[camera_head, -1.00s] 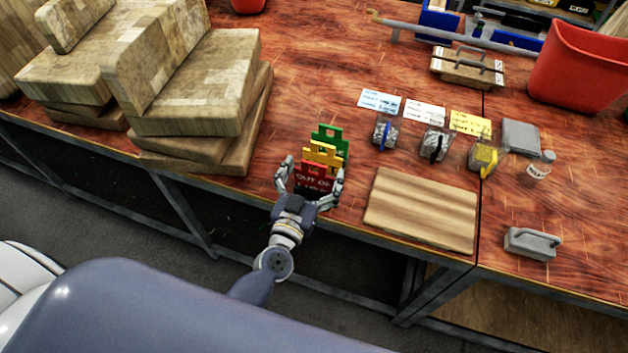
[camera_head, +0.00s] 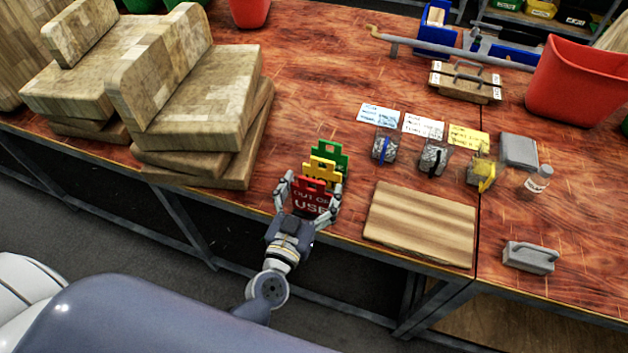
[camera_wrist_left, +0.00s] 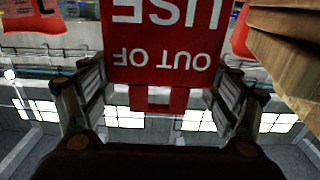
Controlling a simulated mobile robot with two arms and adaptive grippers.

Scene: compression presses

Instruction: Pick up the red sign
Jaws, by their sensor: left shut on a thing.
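The red sign (camera_head: 309,198) reads "OUT OF USE" and stands at the front edge of the wooden table. My left gripper (camera_head: 308,200) has its fingers on both sides of the sign and is shut on it. In the left wrist view the red sign (camera_wrist_left: 165,45) appears upside down between the two gripper fingers (camera_wrist_left: 158,100). A yellow sign (camera_head: 322,170) and a green sign (camera_head: 331,156) stand close behind the red one. Whether the red sign's lower edge touches the table cannot be told. My right gripper is not in view.
Stacked wooden blocks (camera_head: 205,100) stand to the left. A wooden board (camera_head: 420,222) lies to the right of the signs. Behind it are clear boxes (camera_head: 433,158) and label cards (camera_head: 424,124). A red bin (camera_head: 577,82) stands at the back right.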

